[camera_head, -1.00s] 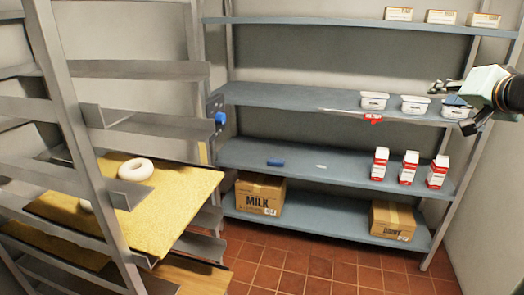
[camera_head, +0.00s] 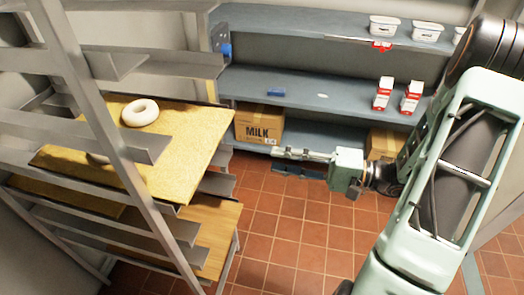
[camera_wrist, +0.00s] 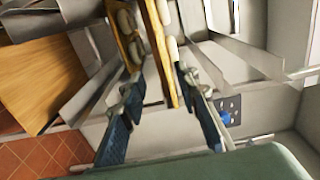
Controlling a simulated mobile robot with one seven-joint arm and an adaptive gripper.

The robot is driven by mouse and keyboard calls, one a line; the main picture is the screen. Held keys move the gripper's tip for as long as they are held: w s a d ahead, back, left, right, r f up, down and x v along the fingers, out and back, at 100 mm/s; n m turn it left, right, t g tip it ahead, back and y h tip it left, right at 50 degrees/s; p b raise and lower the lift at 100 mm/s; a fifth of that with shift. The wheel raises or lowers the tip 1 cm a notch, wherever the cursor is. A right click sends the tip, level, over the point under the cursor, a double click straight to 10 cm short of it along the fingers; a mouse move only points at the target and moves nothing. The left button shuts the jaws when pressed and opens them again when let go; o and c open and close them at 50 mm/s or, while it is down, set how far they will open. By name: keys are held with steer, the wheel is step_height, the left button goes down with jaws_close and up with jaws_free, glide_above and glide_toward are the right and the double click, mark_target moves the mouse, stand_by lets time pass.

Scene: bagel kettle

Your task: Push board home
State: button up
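A yellow board (camera_head: 190,135) lies on the rack's rails and sticks out past the rack's right side. A white bagel (camera_head: 140,112) rests on it, and a second bagel is partly hidden behind a rail. Below it, a lower yellow board (camera_head: 80,207) and a plain wooden board (camera_head: 218,230) show. My gripper (camera_head: 281,160) is to the right of the boards, pointing left, apart from them. In the wrist view my gripper (camera_wrist: 158,78) has its two blue fingers spread with nothing held; board edges (camera_wrist: 166,60) with bagels appear ahead of the fingertips.
The grey metal rack (camera_head: 75,110) stands at left, with posts and rails around the boards. A blue shelf (camera_head: 330,95) at the back holds tubs, cartons and a MILK box (camera_head: 258,122). The tiled floor (camera_head: 290,235) between rack and arm is clear.

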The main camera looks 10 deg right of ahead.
mark_target(215, 150)
steer(key=x, duration=1.6)
steer(key=shift+a+f, duration=0.1)
steer(key=shift+a, duration=0.35)
steer(key=shift+w+a, duration=0.3)
steer(key=shift+a, duration=0.4)
jaws_close()
